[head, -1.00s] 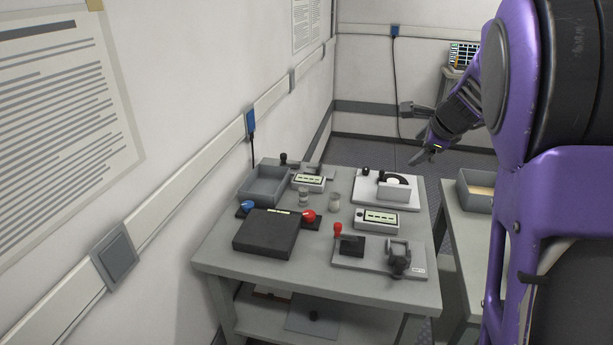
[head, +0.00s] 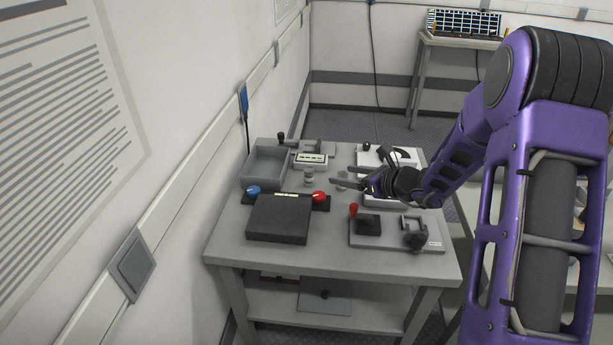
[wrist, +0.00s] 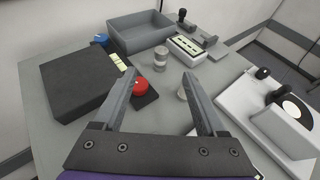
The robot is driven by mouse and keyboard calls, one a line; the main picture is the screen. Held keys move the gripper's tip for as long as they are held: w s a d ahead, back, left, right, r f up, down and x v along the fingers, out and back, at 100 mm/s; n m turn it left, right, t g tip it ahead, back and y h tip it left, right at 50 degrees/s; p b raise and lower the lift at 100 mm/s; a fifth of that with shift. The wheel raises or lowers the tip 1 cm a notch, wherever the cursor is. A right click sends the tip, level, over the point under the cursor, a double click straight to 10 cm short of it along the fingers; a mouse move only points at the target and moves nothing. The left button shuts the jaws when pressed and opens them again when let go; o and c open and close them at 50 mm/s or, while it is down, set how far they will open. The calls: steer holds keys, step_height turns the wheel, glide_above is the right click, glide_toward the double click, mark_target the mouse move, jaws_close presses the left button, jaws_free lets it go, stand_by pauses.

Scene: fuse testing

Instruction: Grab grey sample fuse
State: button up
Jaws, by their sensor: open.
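One greyish cylinder (head: 308,178) shows in the wrist view (wrist: 160,58) ahead of the space between my fingers.
A black box (head: 277,220) with a red knob (head: 319,197) and a blue knob (head: 253,191) stands at the left. A grey tray (wrist: 140,36) and a display unit (wrist: 188,48) are farther back. A white device (wrist: 243,100) is at the right; a lever fixture (head: 396,232) is in front.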

mark_target(312, 171)
steer(key=x, duration=1.1)
steer(key=shift+f, duration=0.15)
steer(key=x, duration=0.2)
steer(key=f+x, duration=0.1)
steer(key=x, duration=0.2)
steer(key=shift+d+p, duration=0.25)
steer(key=shift+p, duration=0.1)
steer(key=shift+r, duration=0.1)
jaws_close()
